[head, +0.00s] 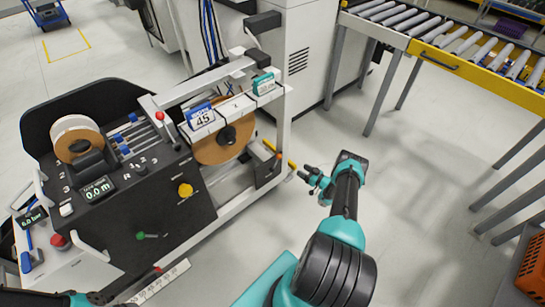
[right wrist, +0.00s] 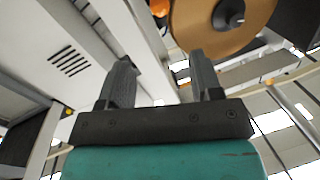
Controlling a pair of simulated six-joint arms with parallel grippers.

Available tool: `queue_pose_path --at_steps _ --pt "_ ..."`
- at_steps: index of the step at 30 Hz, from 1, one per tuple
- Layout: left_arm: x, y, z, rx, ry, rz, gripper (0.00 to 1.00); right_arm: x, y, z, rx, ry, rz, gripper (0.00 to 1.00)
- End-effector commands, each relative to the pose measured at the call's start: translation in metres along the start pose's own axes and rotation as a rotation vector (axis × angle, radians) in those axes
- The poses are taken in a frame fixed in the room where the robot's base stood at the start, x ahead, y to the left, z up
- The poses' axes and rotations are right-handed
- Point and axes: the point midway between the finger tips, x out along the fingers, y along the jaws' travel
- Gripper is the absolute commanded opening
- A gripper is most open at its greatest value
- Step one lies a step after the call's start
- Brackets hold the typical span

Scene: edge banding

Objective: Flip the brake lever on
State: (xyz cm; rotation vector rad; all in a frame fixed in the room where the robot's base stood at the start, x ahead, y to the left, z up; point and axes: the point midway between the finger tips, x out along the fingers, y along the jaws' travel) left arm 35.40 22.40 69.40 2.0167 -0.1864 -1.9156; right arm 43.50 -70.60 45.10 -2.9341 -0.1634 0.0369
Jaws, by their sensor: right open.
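Several levers show on the edge banding machine in the head view, and I cannot read which is labelled brake.
The black control panel (head: 165,212) carries a yellow knob (head: 185,190) and a display. A roller conveyor (head: 450,50) stands at the upper right, and an orange crate (head: 533,268) at the lower right. The floor right of my right gripper is clear.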

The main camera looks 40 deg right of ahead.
Motion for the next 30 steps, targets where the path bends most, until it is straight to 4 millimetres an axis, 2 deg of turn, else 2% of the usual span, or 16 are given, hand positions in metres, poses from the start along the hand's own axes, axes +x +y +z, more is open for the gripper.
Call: queue_pose_path --at_steps 3,16,23,30 --pt "0.000 0.000 0.000 0.000 0.000 0.000 0.83 -0.011 0.004 0.002 -0.011 0.013 -0.009 0.59" --pt "0.000 0.000 0.000 0.000 0.000 0.000 0.83 -0.005 0.004 0.001 -0.012 0.013 -0.011 0.59" --pt "0.000 0.000 0.000 0.000 0.000 0.000 0.83 0.020 0.003 0.000 -0.012 0.013 -0.013 0.59" --pt "0.000 0.000 0.000 0.000 0.000 0.000 0.83 0.060 0.002 0.001 -0.012 0.013 -0.011 0.59"
